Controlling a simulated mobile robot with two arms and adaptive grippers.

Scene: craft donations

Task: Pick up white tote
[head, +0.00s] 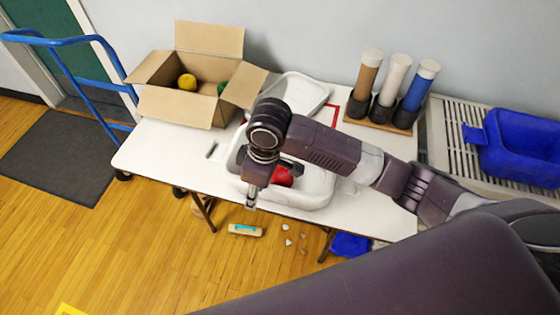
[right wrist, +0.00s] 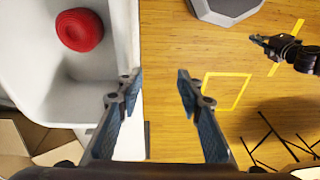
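The white tote (head: 318,192) stands on the white table at its front edge. A round red item (head: 283,177) lies inside it, and it also shows in the right wrist view (right wrist: 80,30). My right arm reaches over the tote, hiding part of it. My right gripper (head: 251,204) points down at the tote's front side. In the right wrist view the gripper (right wrist: 158,88) is open and empty, with one finger by the tote's wall (right wrist: 122,45) and the other over the floor. A dark gripper, apparently my left (right wrist: 262,40), shows small and apart from the tote.
An open cardboard box (head: 175,107) with yellow and green balls stands at the back left. A white tray (head: 303,90) lies behind the tote. Capped tubes (head: 393,82) stand back right. A blue bin (head: 520,150) sits on a slatted surface. A brush (head: 245,230) lies on the floor.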

